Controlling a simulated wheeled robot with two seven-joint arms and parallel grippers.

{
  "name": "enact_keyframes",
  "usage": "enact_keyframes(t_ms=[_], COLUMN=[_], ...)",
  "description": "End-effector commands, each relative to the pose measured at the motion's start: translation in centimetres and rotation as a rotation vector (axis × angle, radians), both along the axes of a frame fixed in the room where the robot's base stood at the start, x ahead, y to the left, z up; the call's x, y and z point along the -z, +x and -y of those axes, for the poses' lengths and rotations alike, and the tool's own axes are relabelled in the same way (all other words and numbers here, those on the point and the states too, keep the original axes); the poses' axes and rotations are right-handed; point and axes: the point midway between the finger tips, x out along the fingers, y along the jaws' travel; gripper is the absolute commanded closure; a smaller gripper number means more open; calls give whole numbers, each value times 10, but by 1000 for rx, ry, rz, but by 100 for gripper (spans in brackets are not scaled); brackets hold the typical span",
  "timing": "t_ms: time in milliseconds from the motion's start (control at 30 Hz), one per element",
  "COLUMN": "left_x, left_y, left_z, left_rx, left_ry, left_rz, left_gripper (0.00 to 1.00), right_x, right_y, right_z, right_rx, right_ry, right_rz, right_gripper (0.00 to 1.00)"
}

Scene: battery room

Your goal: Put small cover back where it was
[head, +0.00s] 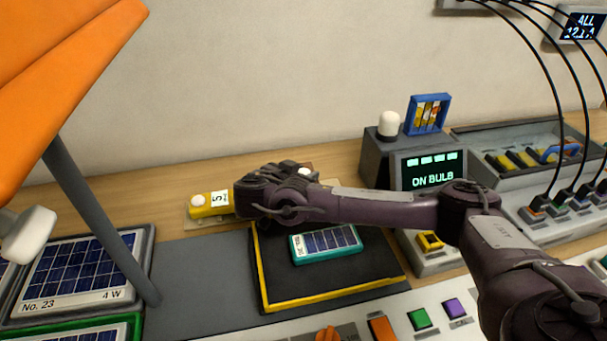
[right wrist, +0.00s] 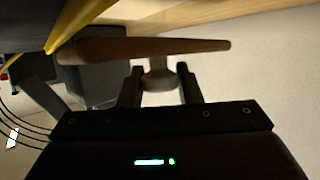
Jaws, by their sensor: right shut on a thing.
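The small cover (right wrist: 135,50) looks like a thin brown plate seen edge-on in the right wrist view, with a pale knob (right wrist: 158,76) on it. My right gripper (right wrist: 158,88) is shut on the knob, one finger on each side. In the head view my right gripper (head: 262,192) is above the back edge of the black tray, right of the yellow block. Only a small brown bit of the cover (head: 309,166) shows behind it; the rest is hidden. My left gripper is not in view.
A teal-framed solar panel (head: 326,243) lies on the black tray (head: 285,284) with yellow edges. A yellow block (head: 200,212) tagged 5 stands left of my gripper. The "ON BULB" display box (head: 378,150) and cabled unit are at right. An orange lamp (head: 60,70) hangs at upper left.

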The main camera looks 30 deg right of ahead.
Motion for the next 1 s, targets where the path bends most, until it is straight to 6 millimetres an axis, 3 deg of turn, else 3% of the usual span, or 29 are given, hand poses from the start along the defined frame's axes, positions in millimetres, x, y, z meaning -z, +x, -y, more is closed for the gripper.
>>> enact_keyframes(t_ms=[67, 100, 267, 567, 767, 933, 1000], left_x=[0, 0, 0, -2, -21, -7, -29], left_y=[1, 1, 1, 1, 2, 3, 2], left_z=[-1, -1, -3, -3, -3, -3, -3], left_rx=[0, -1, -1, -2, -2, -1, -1], left_ry=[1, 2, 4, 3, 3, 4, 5], left_rz=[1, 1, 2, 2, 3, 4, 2], left_gripper=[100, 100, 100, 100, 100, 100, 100], right_x=[0, 0, 0, -1, -17, -21, -36], right_y=[0, 0, 0, 0, 0, -15, -19], right_z=[0, 0, 0, 0, 0, -27, -34], right_rx=[0, 0, 0, 0, -2, -6, -3], right_ry=[0, 0, 0, 0, -1, 3, -1], right_rz=[1, 0, 0, -1, -1, 1, -3], right_gripper=[93, 67, 47, 47, 47, 47, 47])
